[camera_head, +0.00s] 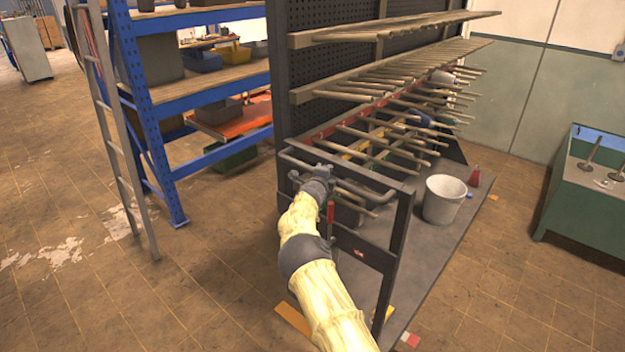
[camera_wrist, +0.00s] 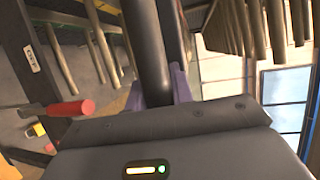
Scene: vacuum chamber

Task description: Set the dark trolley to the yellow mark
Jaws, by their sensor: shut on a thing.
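The dark trolley (camera_head: 405,245) stands on the tiled floor in the head view, with a flat grey deck, a perforated upright panel and several rows of pale pegs. My gripper (camera_head: 318,176) is at the handle at its near end. In the wrist view, the purple-grey jaws of my gripper (camera_wrist: 158,92) are shut around the dark handle bar (camera_wrist: 149,45). A yellow-orange strip (camera_head: 293,320) lies on the floor left of the trolley's near end. Smaller yellow-orange patches show by the near deck edge (camera_head: 388,314) and by the far right edge (camera_head: 493,197).
A white bucket (camera_head: 444,199) and a small red bottle (camera_head: 474,176) stand on the deck. A blue shelf rack (camera_head: 150,120) and grey ladder (camera_head: 112,130) stand left. A green bench (camera_head: 585,205) stands right. Floor is clear at front left and between trolley and bench.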

